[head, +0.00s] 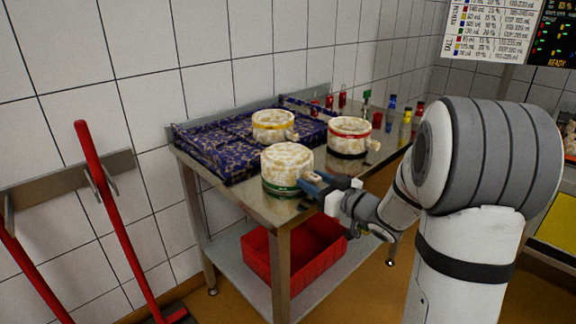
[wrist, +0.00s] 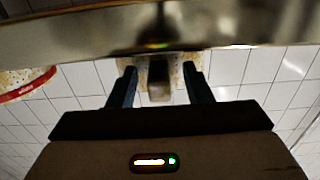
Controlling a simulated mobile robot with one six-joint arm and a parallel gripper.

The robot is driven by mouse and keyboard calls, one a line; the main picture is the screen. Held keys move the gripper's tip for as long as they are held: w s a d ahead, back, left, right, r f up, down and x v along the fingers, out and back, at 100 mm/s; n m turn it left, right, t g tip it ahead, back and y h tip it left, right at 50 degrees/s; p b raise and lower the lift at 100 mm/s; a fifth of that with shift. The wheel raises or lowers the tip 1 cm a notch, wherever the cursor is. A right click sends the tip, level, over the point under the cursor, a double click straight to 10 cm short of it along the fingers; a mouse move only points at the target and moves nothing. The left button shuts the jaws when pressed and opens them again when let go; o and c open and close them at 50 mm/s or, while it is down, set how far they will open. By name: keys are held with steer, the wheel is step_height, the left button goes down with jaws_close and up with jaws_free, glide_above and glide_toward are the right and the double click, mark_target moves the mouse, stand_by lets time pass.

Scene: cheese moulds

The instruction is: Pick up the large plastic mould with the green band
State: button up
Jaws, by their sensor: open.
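The mould with the green band (head: 286,163) stands upright near the front corner of the steel table, cream mottled with a green band low on its side. Its side handle points right, toward my gripper (head: 316,184), whose fingers partly hide it in the head view. In the wrist view, which looks upside down, my open gripper (wrist: 160,78) has one finger on each side of the handle (wrist: 159,80), with gaps on both sides. Part of the mould's speckled body (wrist: 134,64) shows behind it. The mould rests on the table.
A red-banded mould (head: 348,133) stands to the right behind, and a yellow-banded mould (head: 272,122) stands at the blue patterned tray (head: 215,161). Several small coloured bottles (head: 392,104) line the back. A red crate (head: 318,262) is on the lower shelf.

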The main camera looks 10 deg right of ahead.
steer(key=shift+c, duration=0.2)
jaws_close()
stand_by(0.3)
